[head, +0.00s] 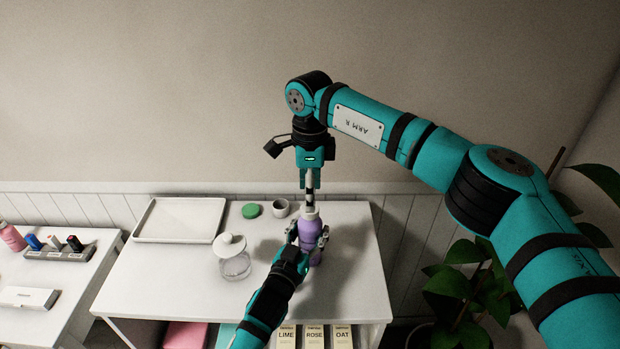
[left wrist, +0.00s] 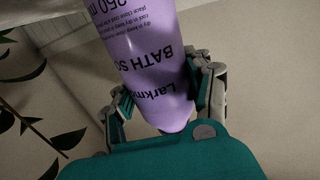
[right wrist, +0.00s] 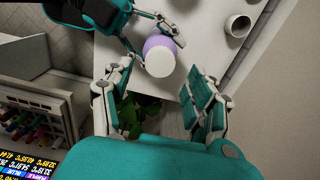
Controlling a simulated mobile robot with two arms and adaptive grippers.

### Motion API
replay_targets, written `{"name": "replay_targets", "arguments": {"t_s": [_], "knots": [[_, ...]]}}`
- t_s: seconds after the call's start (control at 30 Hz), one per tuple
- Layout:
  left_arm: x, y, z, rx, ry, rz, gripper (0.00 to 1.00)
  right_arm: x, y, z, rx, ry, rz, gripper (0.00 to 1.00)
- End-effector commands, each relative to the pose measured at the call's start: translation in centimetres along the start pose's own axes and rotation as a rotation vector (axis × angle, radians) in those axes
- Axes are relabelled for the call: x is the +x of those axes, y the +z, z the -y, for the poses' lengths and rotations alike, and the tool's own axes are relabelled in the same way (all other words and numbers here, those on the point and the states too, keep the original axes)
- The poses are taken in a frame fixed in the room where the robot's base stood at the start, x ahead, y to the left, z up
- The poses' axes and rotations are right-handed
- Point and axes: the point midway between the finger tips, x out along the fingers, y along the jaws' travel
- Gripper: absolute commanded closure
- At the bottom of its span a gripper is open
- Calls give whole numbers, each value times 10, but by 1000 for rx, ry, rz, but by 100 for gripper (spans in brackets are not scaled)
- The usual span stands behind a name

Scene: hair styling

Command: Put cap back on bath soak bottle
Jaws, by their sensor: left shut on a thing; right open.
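A purple bath soak bottle (head: 305,229) stands near the right part of the white table in the head view. My left gripper (head: 308,242) is shut around its body. The left wrist view shows the bottle's printed purple side (left wrist: 150,50) between the fingers. My right gripper (head: 309,192) points down above the bottle, its fingers overlapping in the head view. The right wrist view shows my right gripper (right wrist: 160,105) open and empty, with the bottle's round white top (right wrist: 160,62) beyond its fingertips. I cannot tell whether that white top is a cap. No separate bottle cap can be made out.
A white tray (head: 180,239), a green disc (head: 251,211), a small grey cup (head: 281,208) and a lidded glass jar (head: 234,265) are on the table (head: 150,280) left of the bottle. A side table with bottles is far left. A plant (head: 465,285) stands right of the table.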

Motion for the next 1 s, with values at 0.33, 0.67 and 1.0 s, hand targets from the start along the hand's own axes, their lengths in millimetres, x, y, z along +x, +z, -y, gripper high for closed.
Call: {"name": "replay_targets", "arguments": {"t_s": [0.33,0.67,1.0], "knots": [[0,0,0,0,0,0,100,40,0,0,1,0,1,42],[0,0,0,0,0,1,100,44,0,0,1,0,0,42],[0,0,0,0,0,1,100,43,0,0,1,-1,0,85]]}}
